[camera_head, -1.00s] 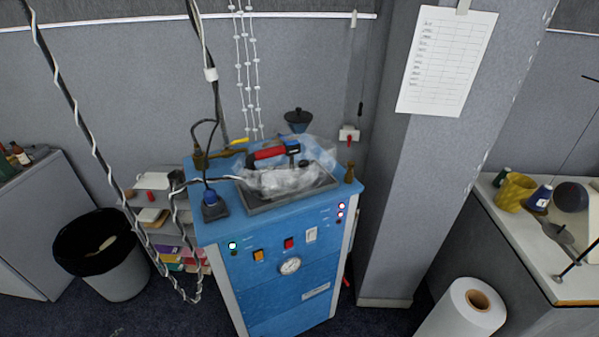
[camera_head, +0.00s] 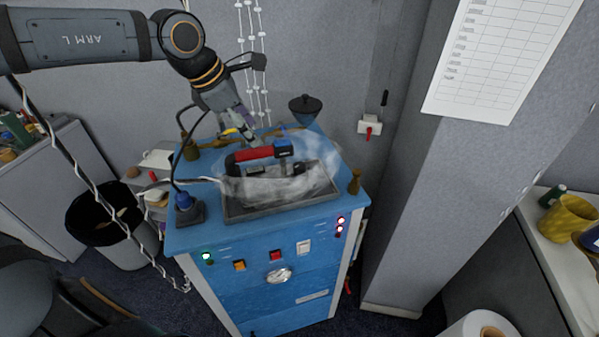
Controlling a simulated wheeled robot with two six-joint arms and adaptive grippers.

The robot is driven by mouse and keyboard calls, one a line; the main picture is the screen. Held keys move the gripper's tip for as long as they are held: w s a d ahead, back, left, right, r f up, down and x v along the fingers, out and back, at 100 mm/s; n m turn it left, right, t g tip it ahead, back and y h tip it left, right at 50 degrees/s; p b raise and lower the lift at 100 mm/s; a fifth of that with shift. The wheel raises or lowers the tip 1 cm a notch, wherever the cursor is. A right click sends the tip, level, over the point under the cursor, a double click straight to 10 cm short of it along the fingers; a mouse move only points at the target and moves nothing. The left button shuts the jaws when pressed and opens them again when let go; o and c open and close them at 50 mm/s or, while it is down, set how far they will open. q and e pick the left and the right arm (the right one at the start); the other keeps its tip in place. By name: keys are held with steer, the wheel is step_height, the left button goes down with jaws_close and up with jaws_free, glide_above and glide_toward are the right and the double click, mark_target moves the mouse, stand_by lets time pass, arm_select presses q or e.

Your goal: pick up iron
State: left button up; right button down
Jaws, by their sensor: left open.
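The iron (camera_head: 262,154) has a red handle with a blue part at its right end. It sits on a dark tray (camera_head: 283,208) on top of the blue machine (camera_head: 268,260), wrapped in pale, see-through steam or film that blurs its lower body. My left gripper (camera_head: 243,138) comes down from the upper left, behind and just left of the iron's handle. It is open and holds nothing; I cannot tell whether its fingertips touch the iron. My right gripper is not in view.
A striped cable (camera_head: 125,233) hangs at the left, and a black cable rises from a blue plug (camera_head: 184,201). A grey pillar (camera_head: 440,180) stands right of the machine. A bin (camera_head: 125,250) stands at lower left. Brass fittings (camera_head: 354,182) edge the machine top.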

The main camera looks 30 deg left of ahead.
mark_target(264, 151)
arm_select(q)
steer(key=x, duration=0.1)
steer(key=p+x, duration=0.1)
steer(key=x, duration=0.2)
steer(key=shift+s+a+f+p, duration=0.15)
steer(key=shift+a+f+p, duration=0.15)
steer(key=shift+f, duration=0.15)
steer(key=shift+d+f, duration=0.1)
steer(key=shift+f, duration=0.05)
steer(key=shift+p+x, duration=0.75)
steer(key=shift+p, duration=0.35)
steer(key=x, duration=0.2)
steer(key=p+x, duration=0.1)
steer(key=shift+w+a+f, duration=0.2)
steer(key=shift+w+a, duration=0.05)
steer(key=shift+w+f, duration=0.1)
steer(key=shift+f, duration=0.05)
steer(key=shift+c, duration=1.1)
jaws_close()
steer(key=shift+r, duration=0.2)
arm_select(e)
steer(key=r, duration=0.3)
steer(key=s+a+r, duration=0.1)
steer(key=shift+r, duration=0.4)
